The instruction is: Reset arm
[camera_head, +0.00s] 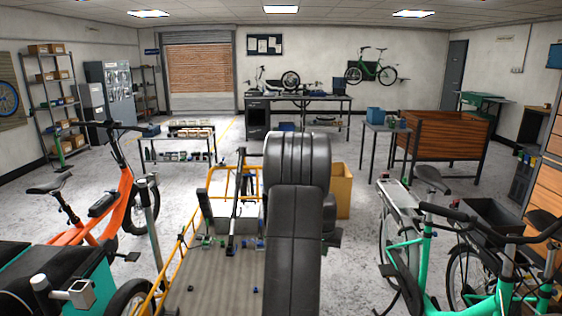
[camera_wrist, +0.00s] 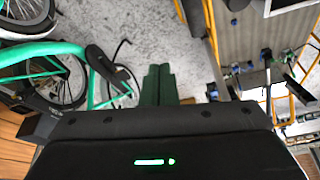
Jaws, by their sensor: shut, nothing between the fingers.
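My arm rises as a thick black column in the middle of the head view and hides what lies behind it. My gripper (camera_wrist: 158,84) shows in the wrist view as two dark green fingers side by side with no gap between them. The fingers are empty and stand over the pale speckled floor. The gripper's tips cannot be made out in the head view.
A yellow-railed platform (camera_head: 215,290) lies just left of my arm. An orange cargo bike (camera_head: 110,205) stands further left. A green bike (camera_head: 420,260) stands close on the right and also shows in the wrist view (camera_wrist: 88,75).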

